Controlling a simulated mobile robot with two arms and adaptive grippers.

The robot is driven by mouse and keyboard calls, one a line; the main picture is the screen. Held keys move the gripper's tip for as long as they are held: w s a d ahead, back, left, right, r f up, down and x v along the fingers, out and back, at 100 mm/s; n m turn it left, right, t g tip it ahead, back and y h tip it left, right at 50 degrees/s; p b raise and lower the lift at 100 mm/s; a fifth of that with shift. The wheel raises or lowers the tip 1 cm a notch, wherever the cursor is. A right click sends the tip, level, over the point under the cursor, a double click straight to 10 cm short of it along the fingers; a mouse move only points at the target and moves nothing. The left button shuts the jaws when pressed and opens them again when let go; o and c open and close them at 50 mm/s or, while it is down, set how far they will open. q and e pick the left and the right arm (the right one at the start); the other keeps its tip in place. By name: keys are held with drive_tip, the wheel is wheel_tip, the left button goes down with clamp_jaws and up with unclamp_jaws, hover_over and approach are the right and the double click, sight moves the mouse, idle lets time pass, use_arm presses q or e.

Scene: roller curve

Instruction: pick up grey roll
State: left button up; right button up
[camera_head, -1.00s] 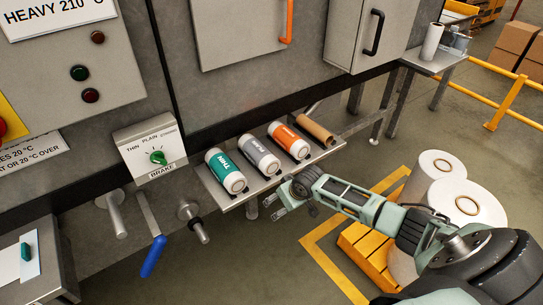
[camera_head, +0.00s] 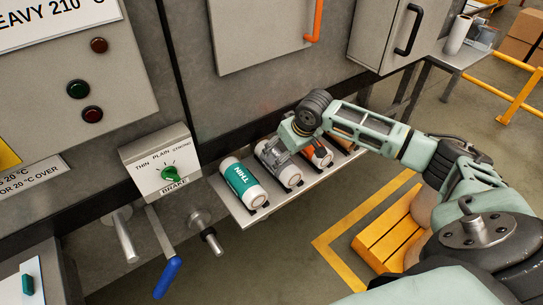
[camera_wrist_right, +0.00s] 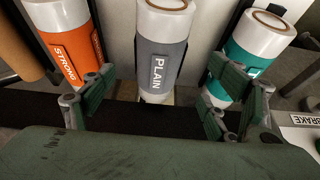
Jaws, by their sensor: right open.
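The grey roll (camera_head: 276,163), marked PLAIN, lies on the shelf between the teal and orange rolls, partly hidden by my right gripper in the head view. In the right wrist view the grey roll (camera_wrist_right: 162,58) stands in the middle, between the two fingers. My right gripper (camera_head: 285,150) is over the grey roll; in the wrist view its fingers (camera_wrist_right: 160,102) are spread apart, open and empty. I cannot tell whether a finger touches a roll. My left gripper is not in view.
The teal THIN roll (camera_head: 244,184) and orange STRONG roll (camera_head: 318,153) lie close on either side. The shelf (camera_head: 232,205) is narrow. A brake box (camera_head: 160,160) and blue-handled lever (camera_head: 168,277) are at the left. A yellow pallet (camera_head: 385,240) stands on the floor.

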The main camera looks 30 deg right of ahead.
drive_tip(key=x, duration=0.4)
drive_tip(key=shift+f+p, duration=0.15)
drive_tip(key=shift+p, duration=0.2)
drive_tip(key=shift+x, duration=1.15)
drive_tip(key=shift+w+f, duration=0.1)
drive_tip(key=shift+f, duration=0.15)
drive_tip(key=shift+d, duration=0.1)
drive_tip(key=c, duration=1.5)
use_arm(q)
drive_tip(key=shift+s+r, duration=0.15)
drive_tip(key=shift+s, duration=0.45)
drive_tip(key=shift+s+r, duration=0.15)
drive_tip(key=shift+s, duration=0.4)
use_arm(e)
drive_tip(key=shift+r, duration=0.1)
drive_tip(key=shift+c, duration=0.9)
drive_tip(key=shift+w, duration=0.1)
